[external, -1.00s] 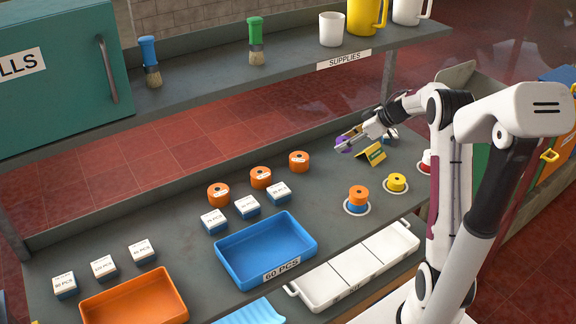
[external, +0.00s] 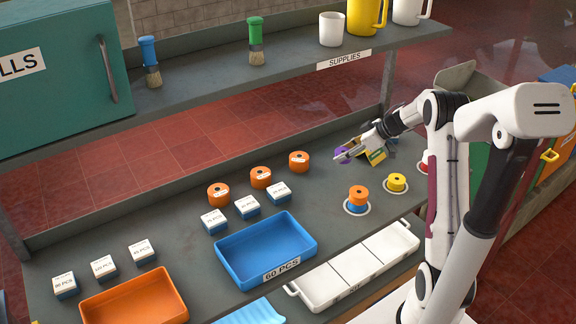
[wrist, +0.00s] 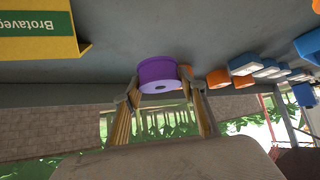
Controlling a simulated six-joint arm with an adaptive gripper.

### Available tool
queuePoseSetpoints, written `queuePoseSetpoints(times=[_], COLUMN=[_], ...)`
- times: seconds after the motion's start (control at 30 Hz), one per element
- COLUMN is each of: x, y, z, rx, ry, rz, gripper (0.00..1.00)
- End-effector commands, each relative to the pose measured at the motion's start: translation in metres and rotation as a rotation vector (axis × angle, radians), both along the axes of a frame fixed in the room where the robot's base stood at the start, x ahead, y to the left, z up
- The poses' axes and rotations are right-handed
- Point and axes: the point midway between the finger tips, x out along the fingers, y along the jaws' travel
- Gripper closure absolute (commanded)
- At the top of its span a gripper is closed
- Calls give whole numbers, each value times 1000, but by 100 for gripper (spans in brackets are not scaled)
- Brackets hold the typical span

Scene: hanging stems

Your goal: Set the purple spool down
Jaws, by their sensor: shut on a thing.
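The purple spool (wrist: 158,74) is between the fingers of my gripper (wrist: 160,90) in the wrist view, and my gripper is shut on it. In the external view the spool (external: 342,155) is mostly hidden by my gripper (external: 346,156), near the back of the grey bench beside a yellow sign. The frames do not show clearly whether the spool touches the bench top.
The yellow sign (external: 377,154) stands close to my gripper. Several orange spools (external: 299,161) stand to its left. An orange spool on a blue one (external: 358,198) and a yellow spool (external: 397,182) stand nearer the front. The shelf (external: 300,72) overhangs the back.

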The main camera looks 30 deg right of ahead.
Motion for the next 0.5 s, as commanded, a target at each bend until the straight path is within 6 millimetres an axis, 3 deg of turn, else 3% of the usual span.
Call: queuePoseSetpoints(times=[0.13, 0.5], x=[0, 0], y=[0, 0], z=[-9, -11], rx=[-1, -1], ry=[-1, -1], rz=[0, 0], gripper=[84, 84])
